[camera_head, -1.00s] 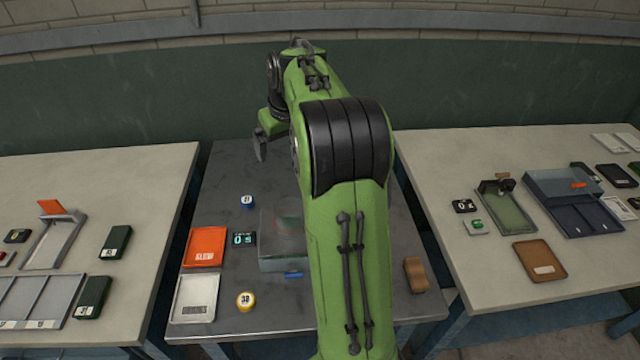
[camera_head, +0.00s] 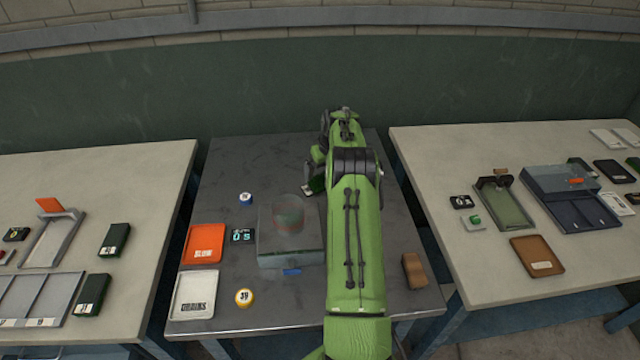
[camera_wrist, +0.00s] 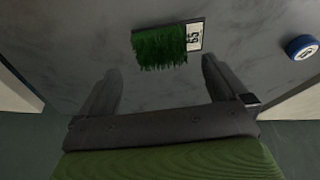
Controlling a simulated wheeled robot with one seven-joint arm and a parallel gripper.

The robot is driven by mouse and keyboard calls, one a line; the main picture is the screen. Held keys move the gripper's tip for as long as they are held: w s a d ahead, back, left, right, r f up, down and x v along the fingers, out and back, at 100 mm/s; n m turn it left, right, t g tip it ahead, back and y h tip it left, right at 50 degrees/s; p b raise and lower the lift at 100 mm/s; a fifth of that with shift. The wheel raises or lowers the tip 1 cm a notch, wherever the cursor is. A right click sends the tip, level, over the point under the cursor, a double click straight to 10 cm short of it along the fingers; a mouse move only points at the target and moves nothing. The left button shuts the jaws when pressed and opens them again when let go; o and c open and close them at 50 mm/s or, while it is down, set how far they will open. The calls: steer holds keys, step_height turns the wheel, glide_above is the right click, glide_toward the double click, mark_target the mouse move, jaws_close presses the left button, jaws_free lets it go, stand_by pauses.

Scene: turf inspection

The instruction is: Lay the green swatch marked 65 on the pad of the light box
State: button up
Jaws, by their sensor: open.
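The green swatch (camera_wrist: 160,46) lies flat on the dark metal table, its tufted green pile beside a white label reading 65. It shows small and partly hidden by my arm in the head view (camera_head: 317,185). My gripper (camera_wrist: 160,68) is open and empty, its fingers pointing toward the swatch, which sits just ahead of the gap between the tips. A grey box (camera_head: 275,262) with a see-through cylinder on top and a blue tab in front stands on the same table. I cannot tell for sure whether it is the light box; no marking on it is readable.
A blue disc (camera_head: 246,199), a small display (camera_head: 243,236), an orange tray (camera_head: 205,244), a white tray (camera_head: 193,295) and a yellow disc (camera_head: 244,297) stand left of the box. A brown block (camera_head: 414,271) lies right of my arm. Side tables hold more trays.

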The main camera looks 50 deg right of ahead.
mark_target(321, 179)
steer(key=x, duration=0.4)
steer(key=shift+w+f, duration=0.15)
steer(key=shift+f, duration=0.25)
steer(key=shift+a+r, duration=0.1)
steer(key=shift+c, duration=0.5)
steer(key=c, duration=1)
